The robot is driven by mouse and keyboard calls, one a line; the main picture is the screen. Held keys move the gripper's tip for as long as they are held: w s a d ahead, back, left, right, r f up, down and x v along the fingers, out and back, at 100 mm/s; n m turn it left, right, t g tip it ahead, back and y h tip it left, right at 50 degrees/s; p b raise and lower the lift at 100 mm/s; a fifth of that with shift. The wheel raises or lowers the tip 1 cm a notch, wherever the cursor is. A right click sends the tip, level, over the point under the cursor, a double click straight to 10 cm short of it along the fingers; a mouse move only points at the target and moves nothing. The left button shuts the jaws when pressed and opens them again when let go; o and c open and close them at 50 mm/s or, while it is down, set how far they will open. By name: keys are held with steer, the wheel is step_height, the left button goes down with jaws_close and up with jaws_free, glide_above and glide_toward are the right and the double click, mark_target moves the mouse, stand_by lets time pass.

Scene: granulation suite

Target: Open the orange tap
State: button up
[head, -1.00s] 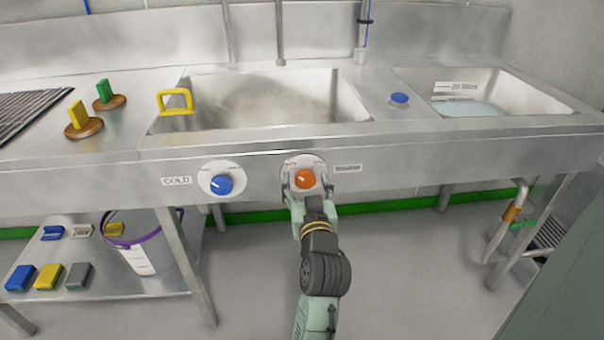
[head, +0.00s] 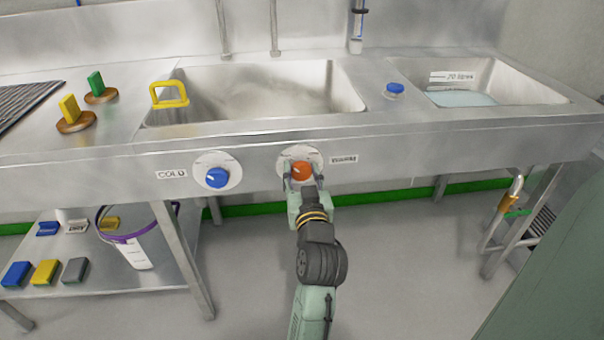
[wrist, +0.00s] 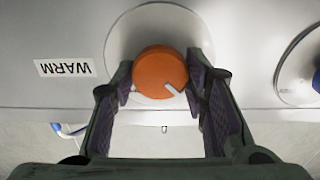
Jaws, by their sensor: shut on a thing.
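The orange tap (head: 301,171) is a round knob on a pale dial plate on the sink's front panel. It also shows in the wrist view (wrist: 160,70), with a white pointer mark toward its lower right. My gripper (head: 301,185) is at the knob from below, and in the wrist view my gripper (wrist: 160,92) has one finger at each side of the knob. It is shut on the orange tap. A label (wrist: 63,68) beside the plate reads WARM, upside down in the wrist view.
A blue tap (head: 217,177) marked COLD sits to the left on the same panel. Above are a large basin (head: 265,95) and a smaller basin (head: 480,85) with water. The floor below is clear.

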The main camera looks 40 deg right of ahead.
steer(key=shift+c, duration=0.4)
steer(key=shift+m, duration=0.3)
steer(key=m+p, duration=0.2)
steer(key=shift+r+m, duration=0.15)
steer(key=shift+m, duration=0.25)
steer(key=m+p, duration=0.3)
steer(key=m, duration=0.2)
steer(key=m+p, duration=0.3)
steer(key=m, duration=0.1)
steer(key=shift+d+m, duration=0.1)
steer(key=shift+m, duration=0.3)
steer(key=shift+m+p, duration=1.55)
steer(key=shift+m, duration=0.75)
steer(key=o, duration=1.1)
steer(key=shift+f, duration=0.25)
